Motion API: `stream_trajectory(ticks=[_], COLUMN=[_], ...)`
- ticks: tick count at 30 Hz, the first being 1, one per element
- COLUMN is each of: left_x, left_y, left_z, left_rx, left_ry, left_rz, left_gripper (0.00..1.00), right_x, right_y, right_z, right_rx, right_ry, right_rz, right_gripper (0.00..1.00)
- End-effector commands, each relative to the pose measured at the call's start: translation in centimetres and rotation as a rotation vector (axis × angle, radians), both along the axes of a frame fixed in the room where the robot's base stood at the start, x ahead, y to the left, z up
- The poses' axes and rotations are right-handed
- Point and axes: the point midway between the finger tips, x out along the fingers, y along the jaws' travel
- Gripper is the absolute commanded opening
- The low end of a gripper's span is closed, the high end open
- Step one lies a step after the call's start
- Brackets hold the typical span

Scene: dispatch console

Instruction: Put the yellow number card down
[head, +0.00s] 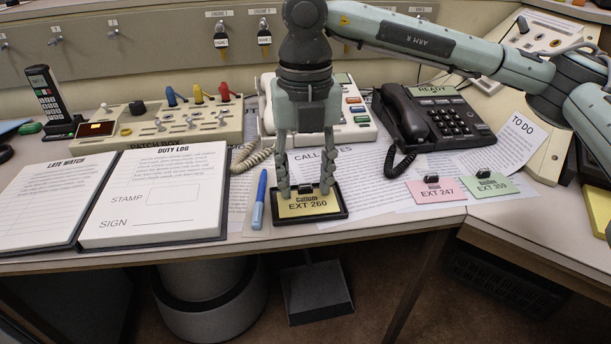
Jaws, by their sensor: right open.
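The yellow number card (309,209), marked EXT 260, lies flat in a shallow black tray (345,213) near the desk's front edge. My right gripper (305,191) points straight down over it. Its two fingers are apart, with the tips at the left and right of the card's back part, very close to it. Whether the tips touch the card or the tray is hard to tell. A small dark grip on the card shows between the fingers. My left gripper is not in view.
A blue pen (259,199) lies just left of the tray. The duty log (156,192) lies further left. A pink card (436,190) and a green card (490,186) lie to the right. A black telephone (435,117) stands behind them.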

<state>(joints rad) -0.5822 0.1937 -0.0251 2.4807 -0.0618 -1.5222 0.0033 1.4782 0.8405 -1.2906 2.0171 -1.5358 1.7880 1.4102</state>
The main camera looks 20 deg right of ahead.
Motion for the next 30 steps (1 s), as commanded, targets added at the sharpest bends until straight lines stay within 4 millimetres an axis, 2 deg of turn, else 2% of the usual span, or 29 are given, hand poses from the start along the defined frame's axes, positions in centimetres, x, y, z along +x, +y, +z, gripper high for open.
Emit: stream_trajectory(ticks=[4, 12, 18, 24, 30], left_x=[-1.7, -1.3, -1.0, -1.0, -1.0], left_y=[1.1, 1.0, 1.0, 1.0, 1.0], left_z=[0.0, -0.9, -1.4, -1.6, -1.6], left_rx=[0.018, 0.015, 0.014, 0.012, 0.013], left_ry=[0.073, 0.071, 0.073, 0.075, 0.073], left_rz=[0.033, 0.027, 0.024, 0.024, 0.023], left_gripper=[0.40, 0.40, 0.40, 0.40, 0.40], right_x=[0.0, 0.1, 0.1, 0.0, 0.0], right_y=[0.0, 0.1, 0.0, 0.0, 0.0], right_z=[0.5, 6.9, 10.6, 12.1, 12.3], right_rx=[0.001, 0.000, 0.000, -0.001, -0.001], right_ry=[-0.001, -0.004, -0.003, -0.001, 0.000], right_rz=[0.000, 0.001, 0.001, 0.002, 0.002], right_gripper=[0.40, 0.40, 0.40, 0.40, 0.40])
